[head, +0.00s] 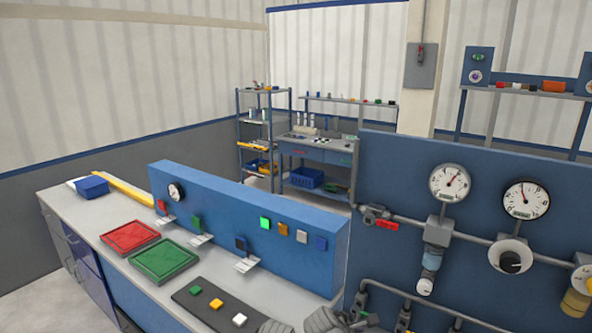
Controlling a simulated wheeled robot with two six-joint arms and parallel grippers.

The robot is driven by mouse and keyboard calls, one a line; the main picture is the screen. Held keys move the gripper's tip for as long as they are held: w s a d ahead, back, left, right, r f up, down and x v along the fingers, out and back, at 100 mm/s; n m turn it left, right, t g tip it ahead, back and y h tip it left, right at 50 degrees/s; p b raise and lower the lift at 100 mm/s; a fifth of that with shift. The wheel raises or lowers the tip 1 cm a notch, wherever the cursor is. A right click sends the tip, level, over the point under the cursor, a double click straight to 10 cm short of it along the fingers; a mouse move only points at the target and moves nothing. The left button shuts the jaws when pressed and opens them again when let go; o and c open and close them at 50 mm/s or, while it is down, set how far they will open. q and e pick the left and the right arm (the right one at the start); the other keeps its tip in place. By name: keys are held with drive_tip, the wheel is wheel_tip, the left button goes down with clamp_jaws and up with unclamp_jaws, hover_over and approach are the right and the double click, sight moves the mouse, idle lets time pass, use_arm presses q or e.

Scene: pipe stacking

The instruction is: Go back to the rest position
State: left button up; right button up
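Dark grey ribbed parts (322,321), which look like part of my grippers, show at the bottom edge of the head view. They are cut off by the frame, and I cannot tell which arm they belong to or whether any fingers are open or shut. They are in front of the bench end, close to the black strip with a green, a yellow and a white block (240,320). No held object is visible. No pipe stack can be made out on the bench.
A grey bench (62,205) carries a red tray (130,237), a green tray (164,260), a blue bin (92,187) and a blue upright panel (250,220). A gauge-and-pipe panel (400,175) stands close on the right. Shelves (264,92) stand behind.

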drive_tip(key=s+a+f+m+g+y+b, duration=0.1)
drive_tip(key=s+a+f+m+g+y, duration=0.1)
drive_tip(key=s+a+f+m, duration=0.2)
drive_tip(key=s+a+f+m+g+y+b, duration=0.1)
drive_tip(key=s+a+f+m+g+y, duration=0.2)
drive_tip(key=s+a+m, duration=0.3)
drive_tip(key=s+f+m, duration=0.1)
drive_tip(key=s+m, duration=0.2)
drive_tip(key=shift+a+m, duration=0.25)
drive_tip(key=shift+m, duration=0.15)
